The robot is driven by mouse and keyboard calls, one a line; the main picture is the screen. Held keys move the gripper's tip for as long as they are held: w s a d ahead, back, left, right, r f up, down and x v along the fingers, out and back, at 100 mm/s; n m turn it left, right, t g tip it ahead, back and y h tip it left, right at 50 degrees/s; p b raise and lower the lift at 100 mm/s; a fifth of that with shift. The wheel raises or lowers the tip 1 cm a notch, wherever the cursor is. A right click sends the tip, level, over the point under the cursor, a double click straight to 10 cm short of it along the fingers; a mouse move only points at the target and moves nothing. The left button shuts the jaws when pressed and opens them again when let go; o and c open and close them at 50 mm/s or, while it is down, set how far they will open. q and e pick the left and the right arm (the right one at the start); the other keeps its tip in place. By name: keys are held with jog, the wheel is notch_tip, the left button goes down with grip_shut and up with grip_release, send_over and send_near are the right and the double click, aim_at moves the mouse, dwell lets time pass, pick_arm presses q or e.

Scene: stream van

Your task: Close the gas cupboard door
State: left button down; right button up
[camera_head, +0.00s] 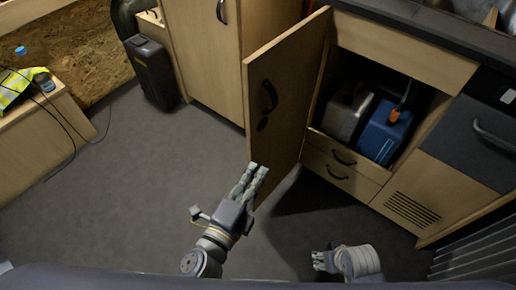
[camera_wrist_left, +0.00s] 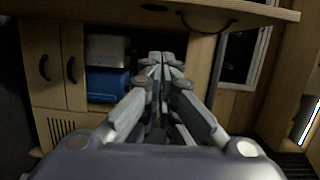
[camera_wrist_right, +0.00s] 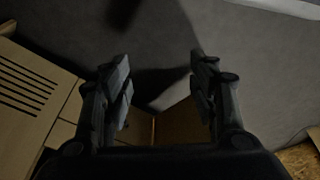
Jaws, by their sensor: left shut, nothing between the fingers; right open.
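The wooden gas cupboard door (camera_head: 287,85) stands wide open, swung out from the cupboard, with a dark handle (camera_head: 270,97) on its face. The open cupboard holds a grey container (camera_head: 346,112) and a blue container (camera_head: 384,132). My left gripper (camera_head: 257,170) is shut and empty at the lower free edge of the door; I cannot tell whether it touches. Its closed fingers (camera_wrist_left: 160,62) point toward the cupboard in the left wrist view, where the blue container (camera_wrist_left: 107,85) also shows. My right gripper (camera_head: 318,260) is open and empty, low over the floor; its spread fingers (camera_wrist_right: 162,80) show in the right wrist view.
A dark oven-like front (camera_head: 475,138) is at the right. A closed cabinet (camera_head: 205,50) and a black case (camera_head: 152,72) stand behind. The grey floor (camera_head: 140,180) at the left is clear.

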pick_arm(q)
jog(key=w+r+p, duration=0.1)
jog(key=w+p, duration=0.1)
jog(key=w, duration=0.9)
jog(key=shift+w+d+r, duration=0.15)
jog(key=shift+w+d, duration=0.05)
jog(key=shift+d, duration=0.15)
pick_arm(e)
notch_tip(320, 180, down, 8)
jog(key=s, duration=0.2)
jog(key=shift+r, duration=0.25)
pick_arm(q)
jog(key=shift+a+h+p, duration=0.1)
jog(key=shift+h+p, duration=0.2)
pick_arm(e)
jog(key=shift+s+d, duration=0.1)
